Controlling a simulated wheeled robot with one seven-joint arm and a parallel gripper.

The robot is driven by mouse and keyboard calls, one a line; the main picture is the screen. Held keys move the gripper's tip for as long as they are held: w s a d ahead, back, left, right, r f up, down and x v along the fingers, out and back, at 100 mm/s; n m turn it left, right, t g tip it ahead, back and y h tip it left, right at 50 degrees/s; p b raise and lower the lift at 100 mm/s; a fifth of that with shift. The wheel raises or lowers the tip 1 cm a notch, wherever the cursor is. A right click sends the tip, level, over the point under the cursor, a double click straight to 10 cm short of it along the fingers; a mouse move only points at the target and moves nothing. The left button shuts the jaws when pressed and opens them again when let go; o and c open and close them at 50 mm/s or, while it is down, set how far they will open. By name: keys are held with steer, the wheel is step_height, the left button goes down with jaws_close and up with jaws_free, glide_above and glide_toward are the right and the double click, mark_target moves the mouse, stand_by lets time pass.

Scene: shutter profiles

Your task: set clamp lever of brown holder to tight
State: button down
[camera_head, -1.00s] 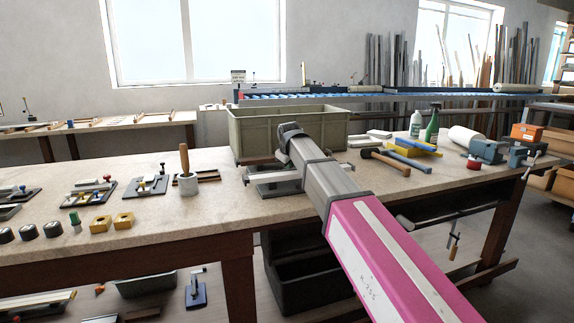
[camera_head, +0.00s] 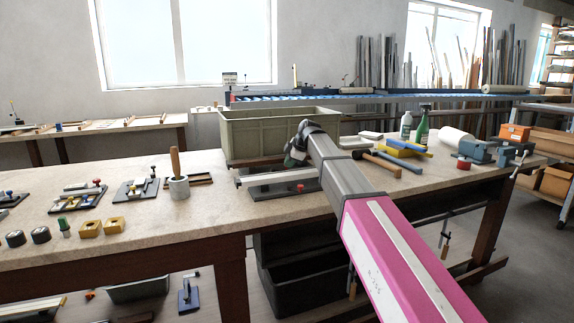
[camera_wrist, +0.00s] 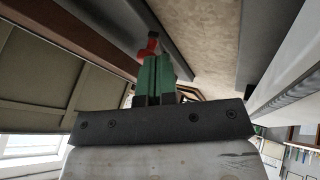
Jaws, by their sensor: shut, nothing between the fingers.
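My gripper (camera_head: 292,160) is low over the table in front of the crate. Its green fingers (camera_wrist: 155,80) are shut and empty in the wrist view. A dark holder plate (camera_head: 266,190) with a red knob (camera_head: 300,187) and a pale metal profile (camera_head: 262,177) lies just below and left of my gripper. The red knob-like part (camera_wrist: 151,46) shows close beyond the fingertips in the wrist view; I cannot tell whether they touch. A brown bar (camera_wrist: 75,36) runs alongside the crate. I cannot tell for sure which holder is the brown one, or its lever's setting.
A green-grey crate (camera_head: 240,140) stands behind my gripper. A hammer (camera_head: 380,163), bottles (camera_head: 421,128) and a vise (camera_head: 486,150) are to the right. The front middle of the tabletop is clear.

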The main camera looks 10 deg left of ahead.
steer(key=shift+w+n+g, duration=0.3)
steer(key=shift+w+n, duration=0.25)
steer(key=shift+n, duration=0.05)
steer(key=shift+w, duration=0.7)
